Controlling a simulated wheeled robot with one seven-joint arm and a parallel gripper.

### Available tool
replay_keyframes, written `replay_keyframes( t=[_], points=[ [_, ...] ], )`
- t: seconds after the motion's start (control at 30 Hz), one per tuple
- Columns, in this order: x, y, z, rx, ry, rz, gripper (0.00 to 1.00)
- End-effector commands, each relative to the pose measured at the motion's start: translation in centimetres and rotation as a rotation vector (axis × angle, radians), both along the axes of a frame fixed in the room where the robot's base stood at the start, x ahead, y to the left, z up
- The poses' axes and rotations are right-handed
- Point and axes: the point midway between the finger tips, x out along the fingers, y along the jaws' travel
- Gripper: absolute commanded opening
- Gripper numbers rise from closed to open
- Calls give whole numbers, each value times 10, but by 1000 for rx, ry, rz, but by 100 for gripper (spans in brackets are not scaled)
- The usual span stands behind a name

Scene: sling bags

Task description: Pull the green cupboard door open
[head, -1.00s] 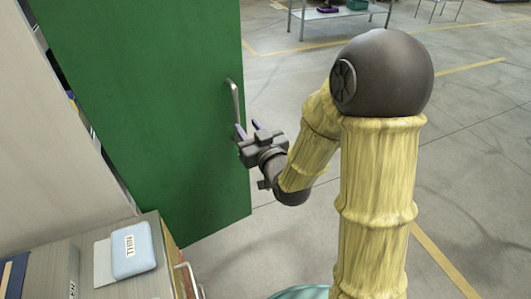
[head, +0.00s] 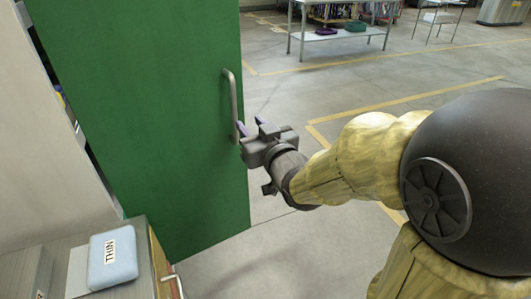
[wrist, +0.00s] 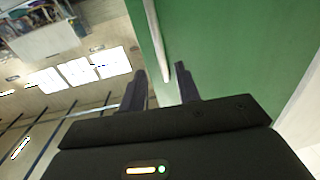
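The green cupboard door (head: 150,110) stands upright at the left of the head view and fills the upper right of the wrist view (wrist: 225,50). A gap with small items shows along its left edge, by a pale panel. Its grey vertical bar handle (head: 231,100) is near the right edge. My gripper (head: 251,126) is at the handle's lower end. In the wrist view its two dark fingers (wrist: 160,70) are apart, with the handle (wrist: 155,35) lying between their tips in the picture. I cannot tell whether they touch it.
A metal table (head: 340,35) is far back. The floor (head: 330,90) right of the door is clear.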

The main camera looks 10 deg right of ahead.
Motion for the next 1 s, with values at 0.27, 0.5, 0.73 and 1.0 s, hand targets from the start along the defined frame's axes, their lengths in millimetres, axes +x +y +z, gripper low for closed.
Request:
replay_keyframes(
  t=[0.27,0.5,0.73,1.0],
  points=[
    [-33,-12,-1,-2,-3,-5,33],
    [-50,-17,-3,-1,-5,-2,33],
    [-58,-20,-1,-2,-2,-3,33],
    [-58,-21,0,-1,1,-3,33]
  ],
)
